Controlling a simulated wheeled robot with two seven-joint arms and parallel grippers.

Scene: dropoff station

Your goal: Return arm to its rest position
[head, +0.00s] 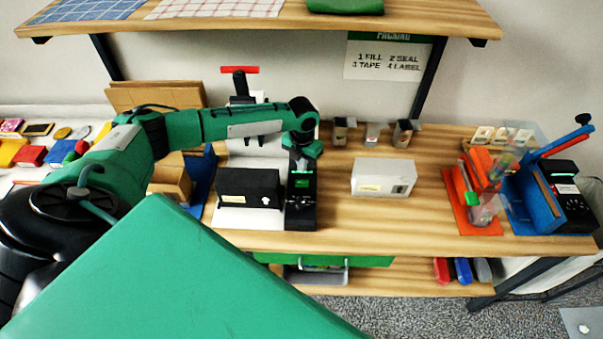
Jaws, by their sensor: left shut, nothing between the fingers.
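My left arm (215,124), green with dark joints, comes in from the left and reaches over the wooden workbench (340,235). The gripper is black, shut and empty. It is just right of a black box (249,187); I cannot tell whether they touch. My right gripper is not in view.
A white box (384,177) stands right of the gripper. Orange (478,212) and blue (541,195) holders stand at the right. Cardboard (155,95) and small coloured items (32,155) are at left. An upper shelf (400,20) overhangs the bench. Bare wood lies right of the white box.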

